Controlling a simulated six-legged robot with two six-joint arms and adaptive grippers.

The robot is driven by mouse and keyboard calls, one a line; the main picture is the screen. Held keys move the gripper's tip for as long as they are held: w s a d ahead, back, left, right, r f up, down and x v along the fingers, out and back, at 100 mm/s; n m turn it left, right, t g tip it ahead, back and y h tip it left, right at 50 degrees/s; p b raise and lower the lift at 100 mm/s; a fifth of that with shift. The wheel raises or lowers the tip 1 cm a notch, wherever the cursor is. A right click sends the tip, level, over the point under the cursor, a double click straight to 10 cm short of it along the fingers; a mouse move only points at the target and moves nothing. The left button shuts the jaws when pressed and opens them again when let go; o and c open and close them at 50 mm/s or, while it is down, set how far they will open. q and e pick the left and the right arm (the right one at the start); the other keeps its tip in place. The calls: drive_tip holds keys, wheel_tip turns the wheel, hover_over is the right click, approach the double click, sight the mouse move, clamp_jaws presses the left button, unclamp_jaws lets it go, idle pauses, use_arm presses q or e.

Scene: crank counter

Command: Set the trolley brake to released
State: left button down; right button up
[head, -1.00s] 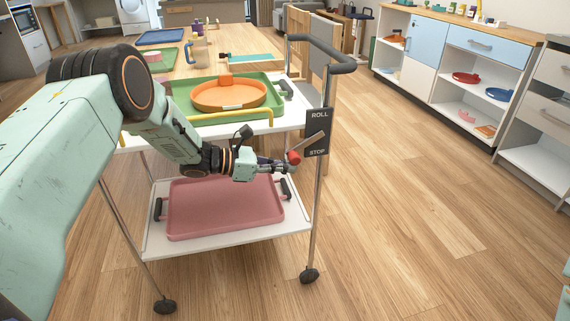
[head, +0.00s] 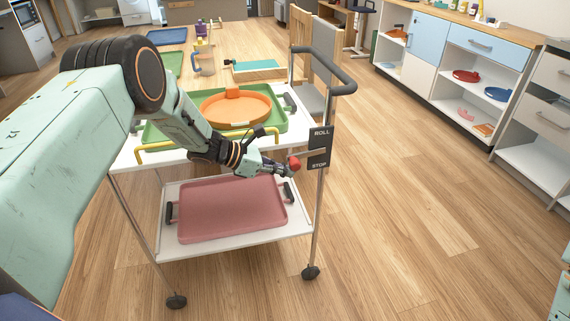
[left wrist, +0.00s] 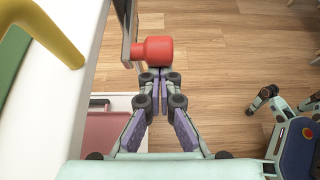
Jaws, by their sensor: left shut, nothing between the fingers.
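The trolley (head: 290,232) stands in front of me with a dark brake plate (head: 320,148) on its right post, marked ROLL at the top and STOP at the bottom. The brake lever has a red knob (head: 295,163) and points left from the plate, nearly level and slightly down. My left gripper (head: 291,172) is shut and empty, its tips just below the knob. In the left wrist view, the red knob (left wrist: 158,51) sits right at the shut fingertips (left wrist: 159,72); whether they touch is unclear.
An orange round dish (head: 236,107) on a green tray is on the trolley's upper shelf, behind a yellow rail (head: 165,152). A pink tray (head: 230,208) lies on the lower shelf. The floor (head: 430,220) to the right is clear up to the cabinets (head: 460,75).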

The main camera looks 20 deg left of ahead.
sight(290, 163)
use_arm(q)
drive_tip(key=shift+r+g+y+p, duration=0.8)
drive_tip(key=shift+r+y+p, duration=0.4)
drive_tip(key=shift+r+p, duration=1.05)
drive_tip(key=r+p, duration=0.1)
drive_tip(key=p, duration=0.1)
drive_tip(key=r+p, duration=0.1)
drive_tip(key=shift+w+d+r, duration=0.35)
drive_tip(key=shift+w, duration=0.05)
